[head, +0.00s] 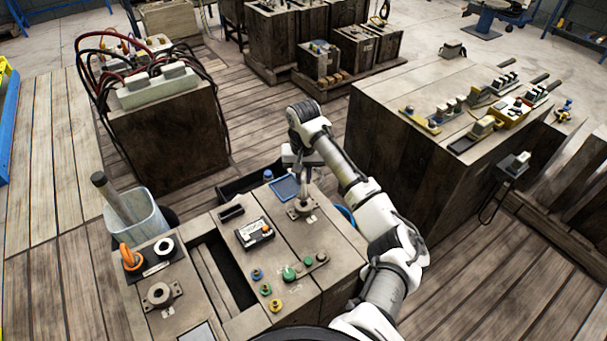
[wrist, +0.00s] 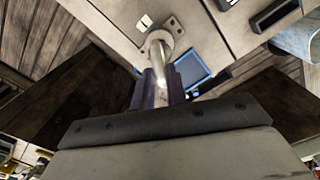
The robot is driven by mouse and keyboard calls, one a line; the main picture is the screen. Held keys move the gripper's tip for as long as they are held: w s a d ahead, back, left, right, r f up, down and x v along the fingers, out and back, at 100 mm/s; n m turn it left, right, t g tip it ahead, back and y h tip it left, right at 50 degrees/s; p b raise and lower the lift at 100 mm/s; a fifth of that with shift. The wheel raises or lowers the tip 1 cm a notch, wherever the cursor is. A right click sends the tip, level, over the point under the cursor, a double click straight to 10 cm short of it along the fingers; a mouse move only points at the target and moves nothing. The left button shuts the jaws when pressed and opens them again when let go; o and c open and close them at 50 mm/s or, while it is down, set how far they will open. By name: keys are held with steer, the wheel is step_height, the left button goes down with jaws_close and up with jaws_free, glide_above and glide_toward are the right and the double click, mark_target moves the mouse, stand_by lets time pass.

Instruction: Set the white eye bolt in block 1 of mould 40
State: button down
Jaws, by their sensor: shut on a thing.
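My gripper (head: 303,178) points down over a flanged round socket (head: 299,209) on the wooden block at the near middle. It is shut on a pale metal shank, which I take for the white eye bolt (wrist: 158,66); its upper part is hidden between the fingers. In the wrist view the shank stands in line with the socket (wrist: 160,40), its far end at the socket's mouth. I cannot tell how deep it sits. A second flanged socket (head: 159,296) is on the left block, empty. An orange eye bolt (head: 131,257) stands beside a white ring (head: 163,246).
Around the socket are a blue-edged tray (head: 285,188), a meter-like box (head: 254,233) and several coloured knobs (head: 289,273). A bucket (head: 135,217) stands at left. A wooden bench (head: 385,122) with tools is at right. A dark gap separates the near blocks.

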steer(key=shift+f, duration=0.65)
stand_by(1.0)
steer(key=shift+f, duration=0.3)
steer(key=shift+f, duration=0.45)
stand_by(0.8)
steer(key=c, duration=1.3)
jaws_free()
